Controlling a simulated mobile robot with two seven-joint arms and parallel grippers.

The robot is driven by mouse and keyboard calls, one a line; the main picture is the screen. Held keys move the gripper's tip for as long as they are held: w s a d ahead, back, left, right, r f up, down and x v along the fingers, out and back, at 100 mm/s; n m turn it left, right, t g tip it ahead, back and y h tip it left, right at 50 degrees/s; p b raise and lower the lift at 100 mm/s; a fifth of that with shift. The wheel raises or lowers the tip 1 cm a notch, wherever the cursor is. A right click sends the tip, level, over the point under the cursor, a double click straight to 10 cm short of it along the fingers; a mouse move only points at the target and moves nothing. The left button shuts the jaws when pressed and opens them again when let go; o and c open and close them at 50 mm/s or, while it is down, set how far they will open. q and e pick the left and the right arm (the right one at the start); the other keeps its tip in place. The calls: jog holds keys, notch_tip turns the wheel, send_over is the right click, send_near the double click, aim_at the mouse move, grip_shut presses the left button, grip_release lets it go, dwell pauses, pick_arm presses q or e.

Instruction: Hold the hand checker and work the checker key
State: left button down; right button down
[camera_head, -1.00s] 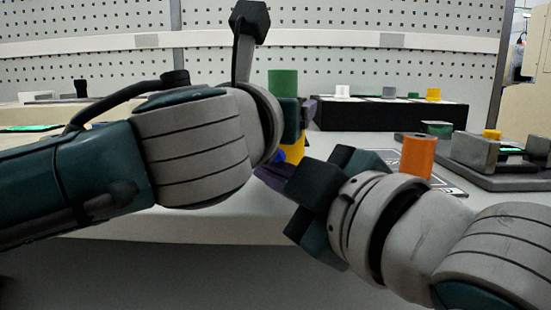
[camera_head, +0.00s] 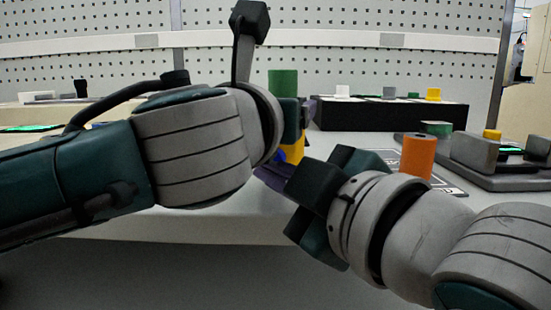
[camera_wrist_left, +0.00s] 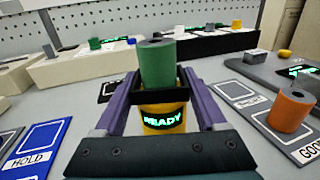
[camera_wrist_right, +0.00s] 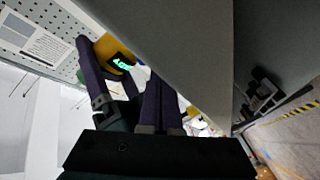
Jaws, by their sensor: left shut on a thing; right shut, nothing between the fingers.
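The hand checker (camera_wrist_left: 163,117) is a yellow body with a green lit display that reads READY. A green spool (camera_wrist_left: 157,63) stands upright on it. My left gripper (camera_wrist_left: 160,85) is shut on the checker, with a purple finger on each side, and holds it above the table. In the head view the checker's yellow body (camera_head: 295,150) is partly hidden behind my arms, with a small blue part (camera_head: 280,155) at its side. My right gripper (camera_head: 274,175) is shut and empty, its tips close below the checker. Whether they touch it or the key, I cannot tell.
An orange spool (camera_head: 417,156) stands on a marked board at the right. Behind it is a grey fixture (camera_head: 475,152) with a yellow piece. A black block (camera_head: 390,117) with small spools stands at the back. A blue HOLD card (camera_wrist_left: 38,150) lies at the left.

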pick_arm(q)
jog(key=shift+f, duration=0.15)
pick_arm(e)
jog(key=shift+w, duration=0.15)
jog(key=shift+w+d, duration=0.1)
jog(key=shift+w, duration=0.15)
jog(key=shift+w+d, duration=0.15)
jog(key=shift+w, duration=0.35)
dwell(0.9)
jog(key=shift+s+a, duration=0.25)
jog(key=shift+s, duration=0.65)
jog(key=shift+s+a, duration=0.2)
jog(key=shift+s, duration=0.6)
jog(key=shift+s+a, duration=0.25)
jog(key=shift+s, duration=0.6)
jog(key=shift+s+a, duration=0.2)
jog(key=shift+s, duration=0.6)
pick_arm(q)
grip_release()
